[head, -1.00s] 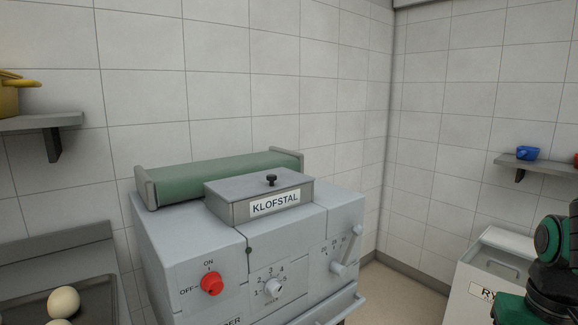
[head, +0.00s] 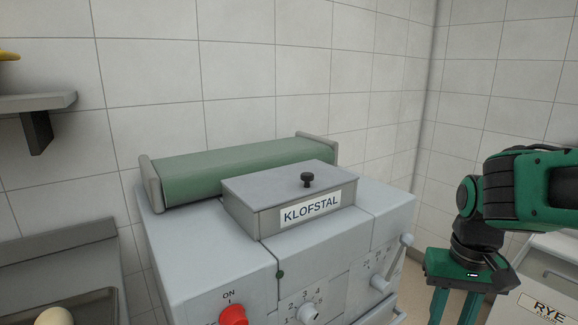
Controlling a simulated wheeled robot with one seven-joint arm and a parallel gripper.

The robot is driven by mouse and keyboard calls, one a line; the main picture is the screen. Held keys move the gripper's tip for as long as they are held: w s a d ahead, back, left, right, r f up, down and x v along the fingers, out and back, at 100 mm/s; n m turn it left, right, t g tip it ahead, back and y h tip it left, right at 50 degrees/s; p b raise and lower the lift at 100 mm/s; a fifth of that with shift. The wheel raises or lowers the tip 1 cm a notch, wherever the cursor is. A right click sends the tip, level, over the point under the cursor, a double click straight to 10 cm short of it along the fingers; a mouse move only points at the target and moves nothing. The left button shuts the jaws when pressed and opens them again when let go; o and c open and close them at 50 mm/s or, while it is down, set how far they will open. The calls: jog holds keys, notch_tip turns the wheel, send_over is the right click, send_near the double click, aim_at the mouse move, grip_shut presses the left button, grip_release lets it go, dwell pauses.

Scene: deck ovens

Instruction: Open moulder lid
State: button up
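The grey moulder (head: 215,250) stands ahead of me against the tiled wall. Its lid (head: 280,182), a flat panel with a black knob (head: 307,180), lies closed on the box labelled KLOFSTAL (head: 310,209). A green belt (head: 245,172) runs behind the lid. My gripper (head: 453,310) hangs at the lower right, to the right of the moulder and apart from it. Two green fingers point down with a gap between them. Their tips are cut off by the bottom edge of the view. I see nothing held between the visible parts.
A red switch (head: 233,316), a numbered dial (head: 308,312) and a lever (head: 397,262) sit on the moulder's front. A rye flour bin (head: 541,306) stands at the lower right, partly behind my arm. A wall shelf (head: 38,102) is at the left. The space above the lid is clear.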

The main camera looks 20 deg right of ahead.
jog(key=shift+o, duration=0.9)
jog(key=shift+w, duration=0.1)
jog(key=shift+o, duration=0.6)
notch_tip(320, 180, up, 2)
jog(key=shift+r, duration=0.1)
jog(key=w+r, duration=0.9)
jog(key=w, duration=0.1)
notch_tip(320, 180, up, 21)
jog(key=n, duration=0.1)
send_over(307, 174)
jog(key=shift+w+d+f, duration=0.1)
jog(key=shift+w+f, duration=0.05)
jog(key=shift+f, duration=4.85)
